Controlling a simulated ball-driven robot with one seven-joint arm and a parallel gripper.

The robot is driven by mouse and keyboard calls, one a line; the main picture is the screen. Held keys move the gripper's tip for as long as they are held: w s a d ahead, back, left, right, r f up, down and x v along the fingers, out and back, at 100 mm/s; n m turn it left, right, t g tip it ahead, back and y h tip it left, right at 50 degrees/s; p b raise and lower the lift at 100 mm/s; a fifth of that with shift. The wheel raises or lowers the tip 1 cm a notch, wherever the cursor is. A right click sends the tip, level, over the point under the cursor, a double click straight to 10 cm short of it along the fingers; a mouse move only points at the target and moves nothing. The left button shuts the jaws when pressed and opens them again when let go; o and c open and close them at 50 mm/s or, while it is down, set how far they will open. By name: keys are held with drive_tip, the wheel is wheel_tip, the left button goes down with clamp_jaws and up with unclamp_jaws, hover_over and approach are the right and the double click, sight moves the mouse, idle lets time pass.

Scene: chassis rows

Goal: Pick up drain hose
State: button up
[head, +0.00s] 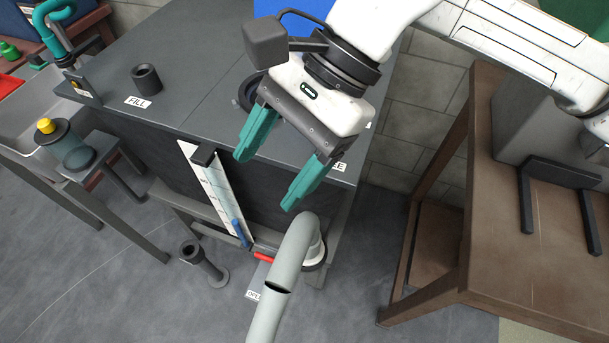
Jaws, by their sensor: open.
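The drain hose (290,266) is a thick pale grey tube at the lower middle of the head view. Its upper end bends over beside a white collar with a dark base, and the tube runs down out of the bottom edge. A dark slit marks it partway down. My gripper (271,168) has two teal fingers spread wide with nothing between them. It hangs over the front edge of the dark grey cabinet, above and apart from the hose in the picture.
The dark grey cabinet (190,60) bears a black cup (146,80) and a FILL label. A white gauge strip (215,190) stands on its front. A short black pipe (203,263) rises from the floor. A brown table (540,240) stands right, a jar (68,143) left. Floor at lower left is clear.

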sight(313, 225)
drive_tip(key=w+d+f+h, duration=0.2)
drive_tip(key=d+f+h, duration=0.2)
drive_tip(key=d, duration=0.2)
drive_tip(key=shift+n+t, duration=0.3)
drive_tip(key=shift+t, duration=0.1)
drive_tip(key=p+x, duration=0.1)
drive_tip(key=x, duration=0.9)
drive_tip(key=shift+d+f, duration=0.15)
drive_tip(key=c, duration=1.3)
